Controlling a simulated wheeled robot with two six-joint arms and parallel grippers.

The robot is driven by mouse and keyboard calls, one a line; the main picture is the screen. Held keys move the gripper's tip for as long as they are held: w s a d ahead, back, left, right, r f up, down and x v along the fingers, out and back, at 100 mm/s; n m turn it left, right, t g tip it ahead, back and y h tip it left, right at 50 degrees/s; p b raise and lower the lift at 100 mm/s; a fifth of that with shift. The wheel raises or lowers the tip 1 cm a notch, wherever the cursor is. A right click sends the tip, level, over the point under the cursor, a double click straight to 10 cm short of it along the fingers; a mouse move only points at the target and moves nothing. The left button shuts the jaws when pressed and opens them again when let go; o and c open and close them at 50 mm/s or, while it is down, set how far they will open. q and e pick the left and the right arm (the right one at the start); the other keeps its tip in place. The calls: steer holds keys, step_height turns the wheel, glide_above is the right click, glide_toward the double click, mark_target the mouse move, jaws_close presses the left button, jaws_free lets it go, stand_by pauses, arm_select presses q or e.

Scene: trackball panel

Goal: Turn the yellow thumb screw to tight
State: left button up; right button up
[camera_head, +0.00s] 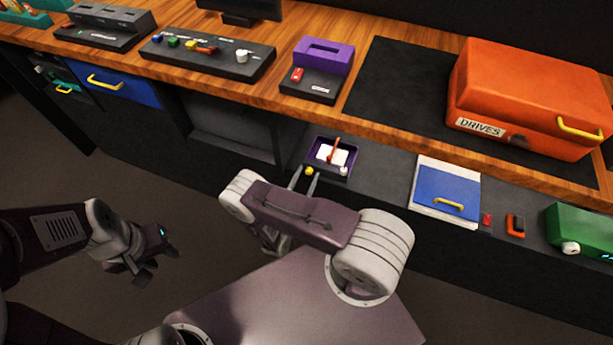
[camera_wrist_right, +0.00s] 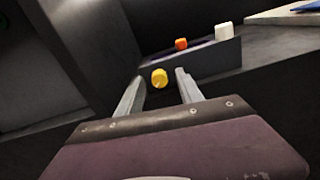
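In the right wrist view the screw (camera_wrist_right: 159,78) shows between the two fingertips, nearer the left one. My right gripper (camera_head: 304,178) is open, with one finger to each side of the screw; it also shows in the right wrist view (camera_wrist_right: 160,83). I see a gap between the screw and each finger. I cannot tell the screw's turn angle. My left gripper (camera_head: 160,263) is open and empty, low at the left, away from the bench.
The purple-rimmed tray (camera_head: 313,158) holds an orange lever (camera_head: 333,150) and a white knob (camera_head: 343,171). A blue panel with a yellow handle (camera_head: 446,193) is to the right. An orange DRIVES case (camera_head: 530,85) stands on the worktop. Floor in front is clear.

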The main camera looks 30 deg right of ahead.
steer(key=v, duration=0.9)
stand_by(0.5)
